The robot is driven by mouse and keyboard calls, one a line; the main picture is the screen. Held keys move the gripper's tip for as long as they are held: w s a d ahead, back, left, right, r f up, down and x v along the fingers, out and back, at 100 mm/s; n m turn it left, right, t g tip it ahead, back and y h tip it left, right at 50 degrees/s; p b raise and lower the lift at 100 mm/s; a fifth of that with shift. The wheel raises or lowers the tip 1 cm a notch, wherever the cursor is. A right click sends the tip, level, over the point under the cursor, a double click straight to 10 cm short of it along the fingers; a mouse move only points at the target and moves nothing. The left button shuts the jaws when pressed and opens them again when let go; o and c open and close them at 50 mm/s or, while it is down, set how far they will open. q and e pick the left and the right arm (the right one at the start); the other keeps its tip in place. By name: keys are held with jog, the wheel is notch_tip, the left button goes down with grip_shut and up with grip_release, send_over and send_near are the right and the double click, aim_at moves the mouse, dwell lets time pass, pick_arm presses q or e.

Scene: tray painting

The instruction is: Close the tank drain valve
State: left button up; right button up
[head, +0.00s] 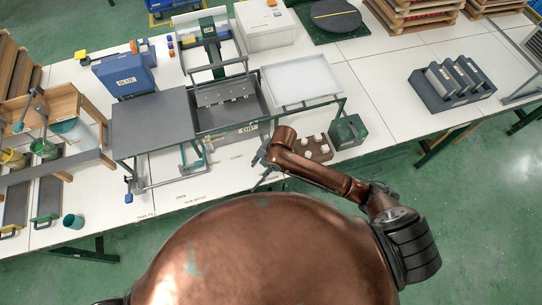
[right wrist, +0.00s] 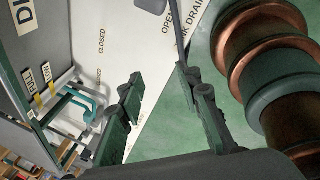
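The dark grey tank (head: 225,118) with a "DIP" label stands mid-table in the head view; its wall (right wrist: 45,45) fills the upper left of the right wrist view. "CLOSED", "OPEN" and "TANK DRAIN" lettering shows on the white table beside it in the wrist view. A thin dark lever (right wrist: 169,32), apparently the drain valve handle, comes down from the top edge near the "OPEN" lettering. My right gripper (head: 262,156) is low at the tank's front right corner. Its fingers (right wrist: 157,82) are apart, with nothing between them; the lever's end is close to one fingertip. My left gripper is out of view.
A grey panel on a frame (head: 152,124) stands left of the tank. A white tray (head: 300,83) is behind. The table's front edge is close.

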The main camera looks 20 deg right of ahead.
jog(key=w+d+r+n+h, duration=0.1)
jog(key=n, duration=0.2)
jog(key=w+d+r+n+g+h, duration=0.1)
jog(key=w+d+n, duration=0.1)
jog(key=n, duration=0.1)
jog(key=w+d+r+n+h, duration=0.1)
jog(key=d+r+n, duration=0.1)
jog(key=n, duration=0.2)
jog(key=shift+w+d+g+p, duration=0.1)
jog(key=shift+w+g+p, duration=0.2)
jog(key=shift+w+p, duration=0.05)
jog(key=shift+w+d+f+n, duration=0.1)
jog(key=shift+w+d+n, duration=0.05)
jog(key=shift+d+n, duration=0.15)
jog(key=shift+f, duration=3.8)
grip_shut()
